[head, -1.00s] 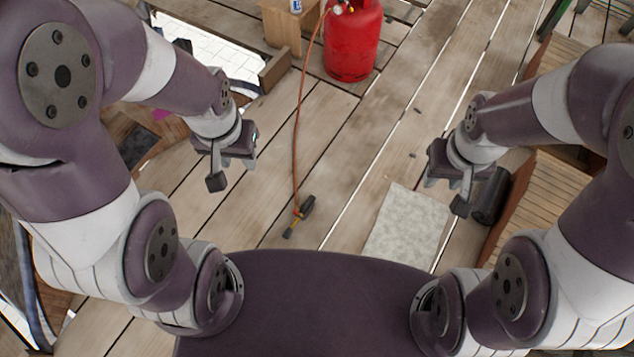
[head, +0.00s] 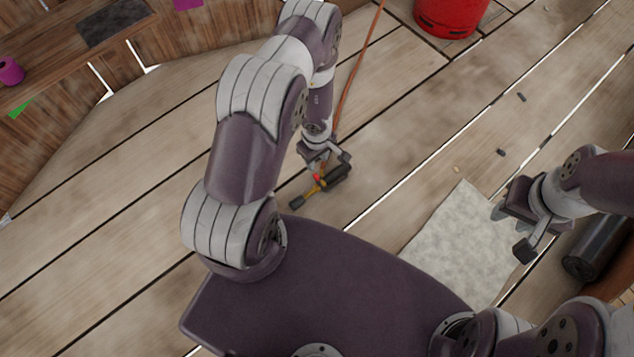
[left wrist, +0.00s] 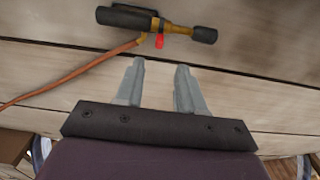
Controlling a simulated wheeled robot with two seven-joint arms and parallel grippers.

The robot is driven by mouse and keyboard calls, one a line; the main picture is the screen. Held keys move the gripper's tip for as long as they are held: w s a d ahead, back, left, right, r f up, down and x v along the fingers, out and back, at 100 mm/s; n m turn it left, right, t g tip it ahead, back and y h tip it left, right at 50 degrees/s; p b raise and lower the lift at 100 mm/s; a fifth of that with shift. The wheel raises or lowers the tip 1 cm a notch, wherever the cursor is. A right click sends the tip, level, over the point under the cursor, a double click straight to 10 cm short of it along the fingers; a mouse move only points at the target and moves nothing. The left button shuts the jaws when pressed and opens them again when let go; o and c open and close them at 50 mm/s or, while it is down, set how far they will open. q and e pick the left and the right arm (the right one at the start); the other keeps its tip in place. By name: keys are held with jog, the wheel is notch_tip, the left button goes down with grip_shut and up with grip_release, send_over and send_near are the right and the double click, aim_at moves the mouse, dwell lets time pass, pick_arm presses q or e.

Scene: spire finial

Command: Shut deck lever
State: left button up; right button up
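A torch-like tool (head: 320,187) with a dark handle, brass middle and black nozzle lies on the plank deck, joined to an orange hose. It also shows in the left wrist view (left wrist: 160,24), just beyond my fingertips. A small red part (left wrist: 159,41), perhaps its lever, sticks out from the brass section. My left gripper (head: 325,154) is close to the torch; in the left wrist view its fingers (left wrist: 158,72) are apart with nothing between them. My right gripper (head: 512,230) is apart-fingered and empty above the pale mat's right side.
The orange hose (head: 357,70) runs up toward a red gas cylinder (head: 450,16). A pale mat (head: 455,240) lies on the deck, with a dark cylinder (head: 592,250) at right. A wooden bench (head: 60,60) curves along the upper left. The left deck is bare.

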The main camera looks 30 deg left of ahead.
aim_at(317, 175)
pick_arm(q)
notch_tip(317, 175, down, 12)
jog(key=b, duration=0.7)
jog(key=shift+r, duration=0.2)
grip_shut()
